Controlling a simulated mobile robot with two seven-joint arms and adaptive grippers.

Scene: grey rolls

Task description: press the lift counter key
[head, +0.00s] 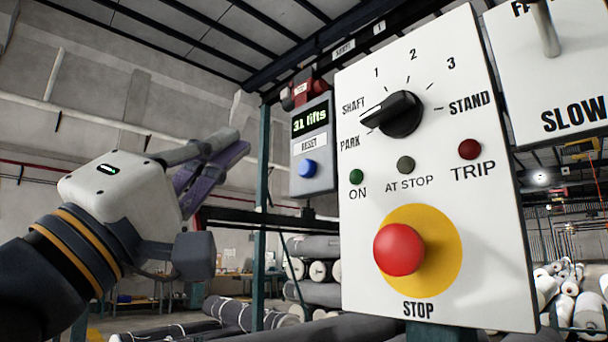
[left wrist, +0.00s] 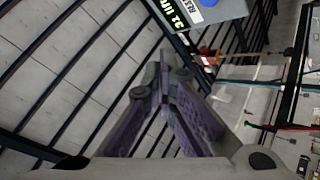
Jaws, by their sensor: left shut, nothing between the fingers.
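The lift counter (head: 311,145) is a grey box on a post in the head view. Its display reads "31 lifts" in green, and a blue key (head: 308,168) sits under a "RESET" label. In the left wrist view the counter (left wrist: 222,8) shows at the top edge, partly cut off; its blue key (left wrist: 208,3) shows there too. My left gripper (head: 243,146) is shut and empty, left of the counter and apart from it in the picture. Its closed fingers also show in the left wrist view (left wrist: 163,58). My right gripper is not in view.
A white control panel (head: 438,270) stands right of the counter, with a black rotary knob (head: 397,113), small lamps and a red STOP button (head: 398,249) on yellow. Another panel (head: 553,90) marked SLOW is at the right edge. Several grey rolls (head: 314,270) lie behind.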

